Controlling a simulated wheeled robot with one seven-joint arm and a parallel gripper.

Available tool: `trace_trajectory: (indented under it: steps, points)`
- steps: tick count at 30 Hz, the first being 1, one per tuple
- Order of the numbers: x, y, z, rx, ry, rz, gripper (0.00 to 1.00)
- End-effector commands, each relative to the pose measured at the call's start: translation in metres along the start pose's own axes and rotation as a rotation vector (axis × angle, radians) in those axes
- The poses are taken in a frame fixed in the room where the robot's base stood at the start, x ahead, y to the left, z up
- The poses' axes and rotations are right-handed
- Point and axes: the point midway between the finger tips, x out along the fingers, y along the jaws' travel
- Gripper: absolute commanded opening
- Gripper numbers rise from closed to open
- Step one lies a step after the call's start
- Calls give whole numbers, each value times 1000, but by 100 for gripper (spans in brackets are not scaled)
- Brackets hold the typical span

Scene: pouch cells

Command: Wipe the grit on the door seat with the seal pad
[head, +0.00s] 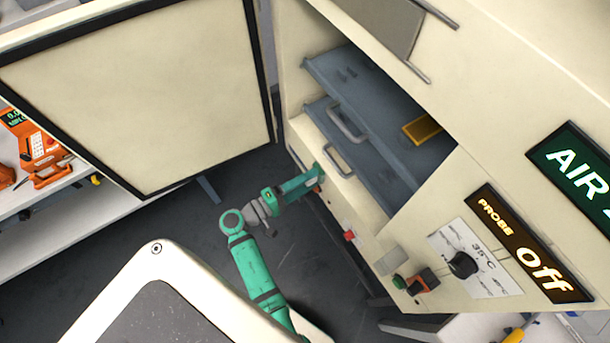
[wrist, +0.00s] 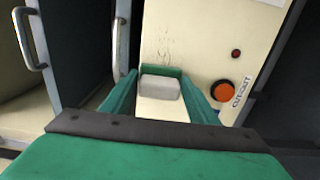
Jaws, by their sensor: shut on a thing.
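My gripper (wrist: 160,92) is shut on the seal pad (wrist: 160,87), a pale grey block between the green fingers. A green strip shows along the pad's far edge. Dark specks of grit (wrist: 164,48) lie on the cream door seat (wrist: 195,35), just beyond the pad in the wrist view. I cannot tell whether the pad touches the seat. In the head view my gripper (head: 316,181) is at the cabinet's lower front edge, below the shelves. The pad and the grit cannot be made out there.
The cabinet door (head: 135,100) stands open at left. Shelves with metal handles (head: 347,124) and a yellow item (head: 422,129) are inside. An orange cut-out button (wrist: 223,91) sits right of the pad. A bench with orange instruments (head: 38,150) is far left.

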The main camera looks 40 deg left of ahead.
Motion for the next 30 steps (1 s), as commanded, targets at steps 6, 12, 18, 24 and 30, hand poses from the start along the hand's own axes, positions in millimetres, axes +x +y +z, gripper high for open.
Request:
trace_trajectory:
  steps: [6,12,18,24,30]
  points:
    - [0,0,6,0,0,0,36]
    - [2,0,20,-1,-1,0,36]
    - [3,0,36,-2,-2,1,36]
    - [4,0,42,0,-4,1,36]
    - [4,0,53,-2,-5,1,36]
